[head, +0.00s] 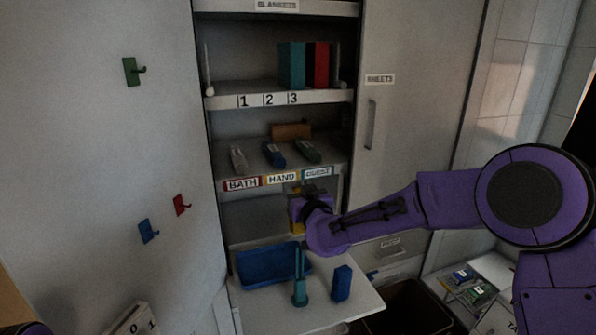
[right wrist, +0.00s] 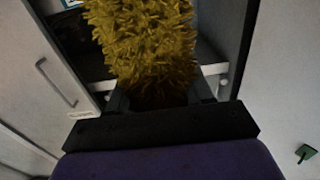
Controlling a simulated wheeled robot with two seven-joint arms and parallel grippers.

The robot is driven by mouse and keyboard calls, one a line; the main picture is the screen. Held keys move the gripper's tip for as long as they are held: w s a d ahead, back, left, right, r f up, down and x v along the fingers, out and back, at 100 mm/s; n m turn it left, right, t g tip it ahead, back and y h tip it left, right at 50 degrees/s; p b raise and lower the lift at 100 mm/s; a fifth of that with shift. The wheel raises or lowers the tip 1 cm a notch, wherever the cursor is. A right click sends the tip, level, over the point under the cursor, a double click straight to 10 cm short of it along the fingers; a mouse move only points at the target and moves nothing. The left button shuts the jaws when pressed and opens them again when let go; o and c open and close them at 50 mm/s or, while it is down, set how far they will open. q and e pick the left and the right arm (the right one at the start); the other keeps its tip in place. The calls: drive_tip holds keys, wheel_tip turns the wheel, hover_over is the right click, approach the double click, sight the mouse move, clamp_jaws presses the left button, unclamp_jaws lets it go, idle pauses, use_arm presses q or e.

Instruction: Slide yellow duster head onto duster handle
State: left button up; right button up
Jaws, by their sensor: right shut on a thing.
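The yellow duster head (right wrist: 150,45) is fluffy and fills the upper middle of the right wrist view. My right gripper (right wrist: 160,100) is shut on its near end. In the head view my right gripper (head: 308,200) is above the pull-out shelf, and small yellow parts of the duster head (head: 297,228) show below and beside it. A thin teal upright with a wider foot, which looks like the duster handle (head: 300,285), stands on the shelf below the gripper. The duster head appears above its top; I cannot tell whether they touch. My left gripper is not in view.
A blue tray (head: 243,281) and a blue block (head: 342,283) flank the upright on the pull-out shelf (head: 325,312). Cabinet shelves labelled BATH, HAND and GUEST (head: 283,180) are behind. A dark bin (head: 410,305) is at lower right. Wall hooks (head: 148,231) are at left.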

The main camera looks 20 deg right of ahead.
drive_tip(key=shift+w+r, duration=0.1)
drive_tip(key=shift+r, duration=0.25)
drive_tip(key=shift+f+b, duration=2.4)
drive_tip(key=shift+f, duration=0.55)
wheel_tip(320, 180, down, 12)
drive_tip(key=b, duration=0.9)
drive_tip(key=shift+b, duration=0.3)
idle(2.5)
drive_tip(key=o, duration=1.4)
